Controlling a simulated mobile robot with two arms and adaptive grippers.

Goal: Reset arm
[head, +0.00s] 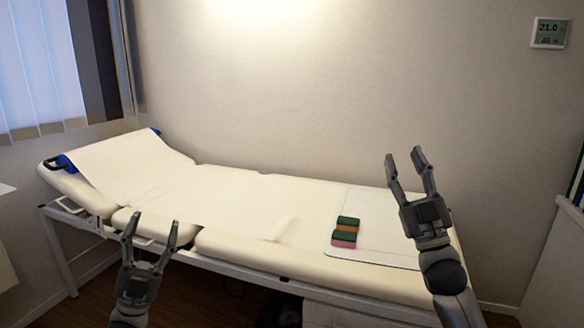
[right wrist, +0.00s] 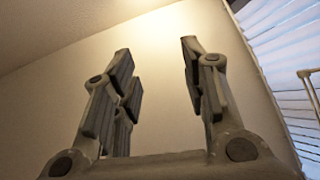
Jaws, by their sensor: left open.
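My left gripper (head: 153,232) is at the lower left of the head view, in front of the examination bed's near edge. Its fingers are apart and nothing is between them. My right gripper (head: 404,163) is raised at the right of the head view, with its fingers pointing up above the bed's right end. In the right wrist view the right gripper's fingers (right wrist: 157,85) are spread wide with only wall and ceiling between them. Neither gripper touches anything that I can see.
A padded examination bed (head: 245,190) runs along the wall. On its right end lies a white board (head: 385,225) with small green, orange and pink blocks (head: 345,232). A white cabinet (head: 555,270) stands at the right. Window blinds (head: 40,70) hang at the left.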

